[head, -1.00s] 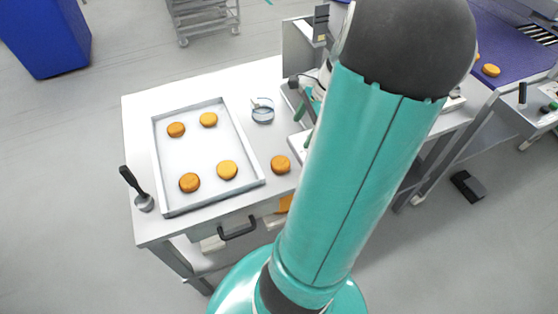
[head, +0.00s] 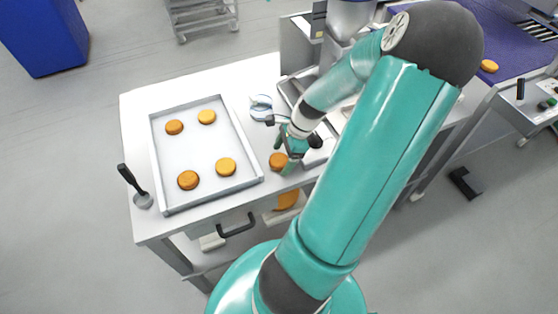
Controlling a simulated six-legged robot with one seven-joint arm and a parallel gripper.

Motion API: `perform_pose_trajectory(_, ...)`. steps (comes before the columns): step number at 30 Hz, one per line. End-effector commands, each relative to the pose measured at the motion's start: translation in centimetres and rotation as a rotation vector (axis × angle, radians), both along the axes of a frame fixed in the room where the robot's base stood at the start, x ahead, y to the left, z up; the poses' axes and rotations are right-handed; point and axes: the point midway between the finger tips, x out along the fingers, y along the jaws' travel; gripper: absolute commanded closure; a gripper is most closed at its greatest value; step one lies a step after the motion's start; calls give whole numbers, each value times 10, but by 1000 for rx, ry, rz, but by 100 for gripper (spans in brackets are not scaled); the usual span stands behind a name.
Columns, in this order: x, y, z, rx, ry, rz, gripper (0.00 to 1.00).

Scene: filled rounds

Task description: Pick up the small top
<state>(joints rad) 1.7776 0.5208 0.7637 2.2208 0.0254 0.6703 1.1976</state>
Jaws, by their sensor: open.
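A small round orange-brown top (head: 277,161) sits on the white table, just right of the tray. My gripper (head: 285,158) is over the right part of the table, pointing down, with its fingers at the top's right side and partly covering it. The gripper is open. I cannot tell whether a finger touches the top. Several similar rounds, one of them at the tray's front (head: 188,180), lie in the shallow tray (head: 214,196).
A small glass dish (head: 261,106) stands behind the gripper. Metal trays and a machine stand at the back right. A purple conveyor (head: 480,40) with another round (head: 489,66) is at the far right.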

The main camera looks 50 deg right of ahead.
Motion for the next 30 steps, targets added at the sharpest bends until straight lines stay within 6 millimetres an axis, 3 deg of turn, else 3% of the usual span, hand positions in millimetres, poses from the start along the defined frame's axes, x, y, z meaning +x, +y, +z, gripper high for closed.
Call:
perform_pose_trajectory(8, 1, 1, -3, -1, -1, 0, 19)
perform_pose_trajectory(12, 1, 1, -3, -1, -1, 0, 46)
perform_pose_trajectory(14, 1, 1, -3, -1, -1, 0, 55)
perform_pose_trajectory(30, 1, 0, 7, -4, 0, 0, 55)
